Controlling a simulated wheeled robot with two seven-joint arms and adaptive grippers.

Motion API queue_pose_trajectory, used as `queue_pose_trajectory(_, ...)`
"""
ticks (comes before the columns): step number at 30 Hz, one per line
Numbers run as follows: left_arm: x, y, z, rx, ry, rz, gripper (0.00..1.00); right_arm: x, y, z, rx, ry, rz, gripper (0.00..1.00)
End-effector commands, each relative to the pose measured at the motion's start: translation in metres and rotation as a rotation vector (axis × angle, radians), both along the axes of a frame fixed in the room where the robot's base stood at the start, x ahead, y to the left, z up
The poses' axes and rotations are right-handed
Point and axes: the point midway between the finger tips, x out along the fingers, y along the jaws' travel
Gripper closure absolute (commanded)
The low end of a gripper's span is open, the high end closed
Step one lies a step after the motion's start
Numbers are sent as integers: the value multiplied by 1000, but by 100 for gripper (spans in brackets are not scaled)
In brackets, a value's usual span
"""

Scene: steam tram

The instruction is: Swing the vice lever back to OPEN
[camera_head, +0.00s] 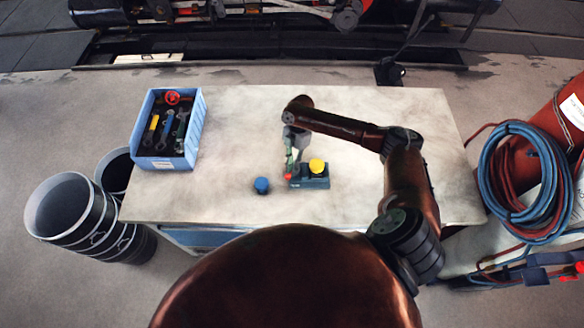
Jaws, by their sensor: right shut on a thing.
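A small dark teal vice (315,183) stands on the pale workbench, right of the middle. A round yellow piece (317,166) sits on top of it. The vice lever shows as a red knob (287,176) at the vice's left end; the rest of the lever is mostly hidden. My right gripper (289,169) points down from above and is shut on the red knob. Any OPEN mark on the vice is too small to make out. My left gripper is out of view.
A blue piece (261,185) stands left of the vice. A blue bin of tools (166,163) sits at the bench's left. The workbench (235,125) is otherwise clear. Black buckets (62,208) stand left; coiled hoses (497,170) hang right.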

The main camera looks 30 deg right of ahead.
Motion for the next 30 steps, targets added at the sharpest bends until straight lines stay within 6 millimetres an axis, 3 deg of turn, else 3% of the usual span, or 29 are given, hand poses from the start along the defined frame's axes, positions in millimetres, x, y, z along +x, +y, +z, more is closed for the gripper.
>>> queue_pose_trajectory(1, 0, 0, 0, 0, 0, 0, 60, 0, 0, 0, -1, 1, 1, 100)
queue_pose_trajectory(2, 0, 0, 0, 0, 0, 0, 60, 0, 0, 0, -1, 1, 1, 87)
queue_pose_trajectory(9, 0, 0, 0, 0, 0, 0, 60, 0, 0, 0, -1, 1, -1, 71)
queue_pose_trajectory(20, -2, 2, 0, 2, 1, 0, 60, 2, -2, 4, -1, -1, -1, 70)
queue_pose_trajectory(30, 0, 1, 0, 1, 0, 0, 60, 20, -21, 60, -1, -4, -1, 70)
